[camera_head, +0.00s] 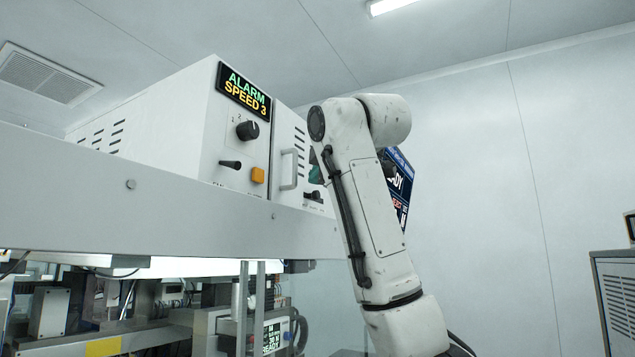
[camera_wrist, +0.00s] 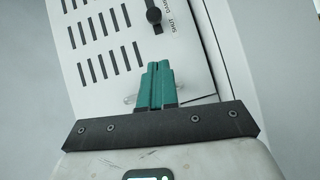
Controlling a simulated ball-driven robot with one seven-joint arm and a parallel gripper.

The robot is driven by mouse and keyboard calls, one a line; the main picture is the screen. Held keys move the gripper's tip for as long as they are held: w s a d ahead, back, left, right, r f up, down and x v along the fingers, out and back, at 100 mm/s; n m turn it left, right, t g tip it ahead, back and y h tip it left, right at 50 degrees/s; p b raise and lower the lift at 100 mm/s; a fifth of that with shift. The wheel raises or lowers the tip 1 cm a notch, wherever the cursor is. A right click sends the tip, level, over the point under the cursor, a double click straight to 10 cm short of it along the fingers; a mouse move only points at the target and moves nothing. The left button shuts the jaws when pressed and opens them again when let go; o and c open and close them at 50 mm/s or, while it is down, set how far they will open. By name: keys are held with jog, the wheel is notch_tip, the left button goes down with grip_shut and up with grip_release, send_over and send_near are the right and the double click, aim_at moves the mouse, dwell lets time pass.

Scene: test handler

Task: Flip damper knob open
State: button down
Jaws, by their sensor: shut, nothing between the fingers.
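The damper knob is a small black knob (camera_wrist: 153,15) at the top of the wrist view, on a slot in a white vented panel. The label beside it reads SHUT and DAMPER. In the head view a dark knob (camera_head: 313,195) shows low on the narrow front panel, partly beside my arm. My gripper (camera_wrist: 157,66) has teal fingers, shut together and empty. Its tips point toward the knob and are apart from it. In the head view a bit of the teal gripper (camera_head: 315,173) shows just above the knob, mostly hidden by my arm.
A grey bar handle (camera_head: 289,170) stands on the panel left of the gripper. The white control box (camera_head: 200,150) carries an ALARM SPEED 3 display (camera_head: 243,92), a black dial (camera_head: 247,130), a lever switch (camera_head: 230,164) and an orange button (camera_head: 257,175).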

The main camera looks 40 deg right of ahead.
aim_at(309, 196)
jog(key=p+x, duration=0.1)
jog(key=x, duration=0.2)
jog(key=shift+w+r, duration=0.15)
jog(key=shift+w, duration=0.15)
jog(key=d, duration=0.1)
jog(key=w+d+p, duration=0.1)
jog(key=d+p, duration=0.1)
jog(key=shift+w+f, duration=0.35)
jog(key=shift+w, duration=0.05)
jog(key=shift+w+d+f, duration=0.2)
jog(key=shift+w+d, duration=0.05)
jog(key=shift+d, duration=0.15)
